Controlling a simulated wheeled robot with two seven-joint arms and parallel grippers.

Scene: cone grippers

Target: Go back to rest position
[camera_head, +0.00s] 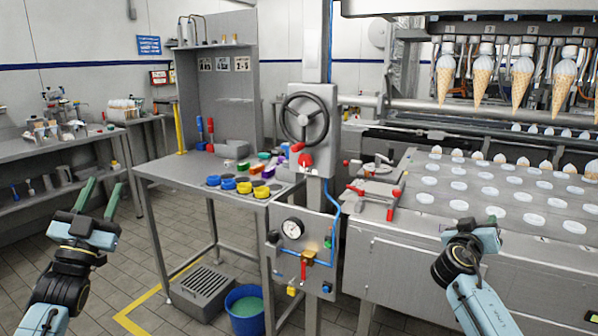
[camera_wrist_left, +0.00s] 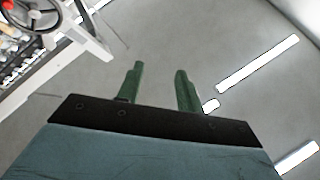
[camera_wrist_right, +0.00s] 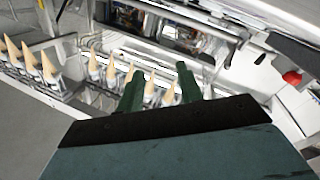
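My left gripper (camera_head: 100,195) is raised at the left of the head view, in front of the workbench and over the floor. Its two green fingers stand apart with nothing between them; the left wrist view also shows the empty fingers (camera_wrist_left: 158,88). My right gripper (camera_head: 478,226) is in front of the grey machine at the right of the head view, where its fingers are hard to make out. In the right wrist view its green fingers (camera_wrist_right: 160,88) are apart, with cones visible behind them and nothing clearly held.
A workbench (camera_head: 160,172) with yellow and blue rings stands at centre left. A column with a handwheel (camera_head: 303,118) and gauge panel is in the middle. The machine top (camera_head: 440,205) with white discs is at right. A blue bucket (camera_head: 245,318) stands on the floor.

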